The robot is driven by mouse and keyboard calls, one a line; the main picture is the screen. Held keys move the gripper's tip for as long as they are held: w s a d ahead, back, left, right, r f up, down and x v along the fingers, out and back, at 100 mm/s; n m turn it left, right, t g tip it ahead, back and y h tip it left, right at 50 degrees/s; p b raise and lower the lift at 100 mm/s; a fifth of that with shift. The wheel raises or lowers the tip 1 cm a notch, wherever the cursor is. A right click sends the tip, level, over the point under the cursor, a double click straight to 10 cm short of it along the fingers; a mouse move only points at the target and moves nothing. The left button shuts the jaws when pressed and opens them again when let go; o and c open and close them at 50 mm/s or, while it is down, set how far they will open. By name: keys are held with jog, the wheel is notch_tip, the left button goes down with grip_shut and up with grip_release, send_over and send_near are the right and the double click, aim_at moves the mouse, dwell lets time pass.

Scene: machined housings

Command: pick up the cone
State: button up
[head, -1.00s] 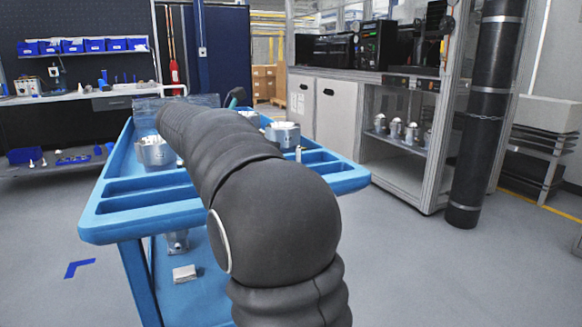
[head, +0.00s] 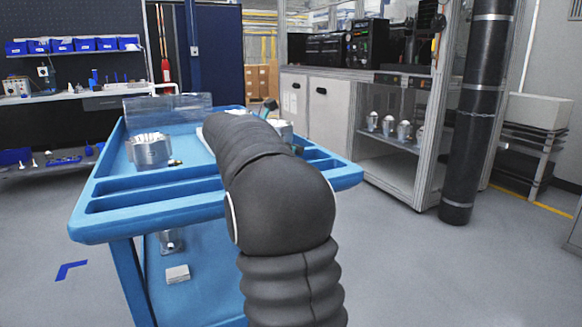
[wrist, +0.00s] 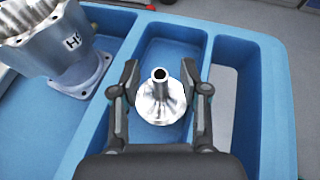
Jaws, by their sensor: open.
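The cone (wrist: 160,98), a shiny metal piece with a round flange and a narrow hollow top, stands upright in a compartment of the blue cart's tray in the wrist view. My gripper (wrist: 160,80) is open, with one finger on each side of the cone. Gaps show between the fingers and the cone's narrow top; whether they touch the flange I cannot tell. In the head view my arm hides the gripper and the cone.
A metal housing (wrist: 62,45) with a square base stands left of the cone. The blue cart (head: 130,198) carries a housing (head: 150,150) at its left and more parts behind my arm. A lower shelf holds a small pale block (head: 177,274). A glass-sided cabinet (head: 400,130) stands right.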

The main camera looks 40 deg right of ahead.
jog(key=shift+d+f, duration=0.15)
jog(key=shift+d, duration=0.25)
grip_shut()
